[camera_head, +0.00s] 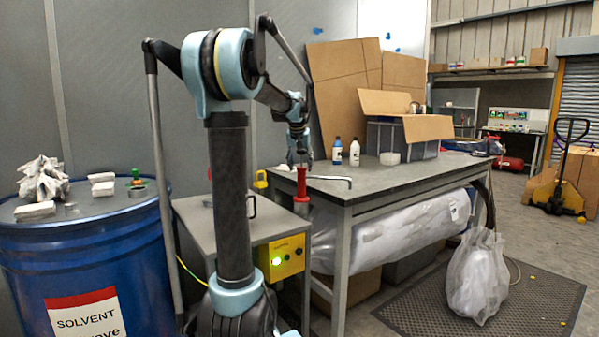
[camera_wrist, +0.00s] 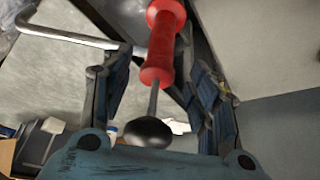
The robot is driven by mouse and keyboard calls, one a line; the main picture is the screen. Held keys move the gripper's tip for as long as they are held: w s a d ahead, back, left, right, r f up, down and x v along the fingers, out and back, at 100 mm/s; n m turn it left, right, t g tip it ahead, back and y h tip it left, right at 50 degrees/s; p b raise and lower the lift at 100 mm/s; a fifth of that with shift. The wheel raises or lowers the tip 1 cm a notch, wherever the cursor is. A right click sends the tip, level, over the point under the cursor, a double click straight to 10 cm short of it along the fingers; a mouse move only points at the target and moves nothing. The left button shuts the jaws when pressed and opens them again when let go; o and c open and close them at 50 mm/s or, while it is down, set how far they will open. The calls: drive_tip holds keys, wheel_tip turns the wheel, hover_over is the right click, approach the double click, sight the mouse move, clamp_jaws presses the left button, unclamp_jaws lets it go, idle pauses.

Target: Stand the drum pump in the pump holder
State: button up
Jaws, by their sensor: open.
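The drum pump (camera_head: 301,178) has a red body and a grey bent spout reaching right, and it stands upright by the near left corner of the bench. A second red part shows below it, in front of the bench edge; I cannot tell whether this is the pump or its holder. In the wrist view the pump's red body (camera_wrist: 162,42) leads by a thin rod to a dark round knob (camera_wrist: 148,132). My gripper (camera_head: 300,152) is just above the pump. Its open fingers (camera_wrist: 160,95) lie either side of the rod, apparently apart from it. I cannot clearly make out the pump holder.
The grey bench (camera_head: 375,178) carries two bottles (camera_head: 354,152), a white roll and an open grey crate (camera_head: 385,140). A blue solvent drum (camera_head: 95,245) stands at the left. A yellow control box (camera_head: 280,257) is on the small cabinet. A bagged bundle (camera_head: 477,280) lies on the floor mat.

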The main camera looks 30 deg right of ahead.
drive_tip(key=v, duration=0.8)
drive_tip(key=shift+r, duration=0.35)
drive_tip(key=shift+s+a, duration=0.1)
drive_tip(key=shift+s, duration=0.05)
